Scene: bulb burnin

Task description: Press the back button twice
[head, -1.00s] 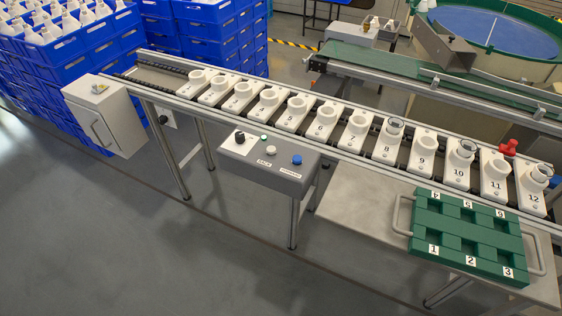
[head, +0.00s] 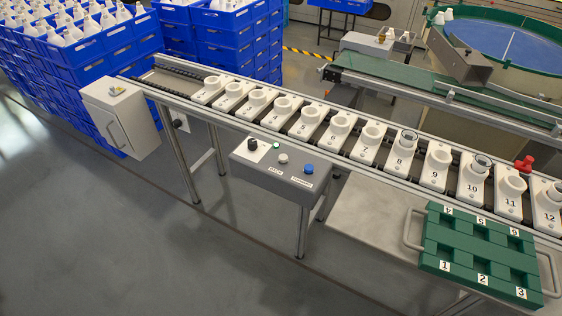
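A grey control box (head: 262,172) hangs on the near side of the conveyor frame. On its top are a white button (head: 283,158) and a blue button (head: 308,169). A small label below the white button appears to read BACK; a longer label below the blue one is too blurred to read surely. A black knob (head: 252,144) and a small green button or lamp (head: 276,146) sit to their left. Neither of my grippers is in view, and nothing covers the buttons.
The conveyor (head: 380,185) carries a row of numbered white socket holders, some holding clear bulbs. A green numbered tray (head: 480,262) lies on a grey table at the right. A grey cabinet (head: 130,120) stands left, near stacked blue crates (head: 90,65). The floor in front is clear.

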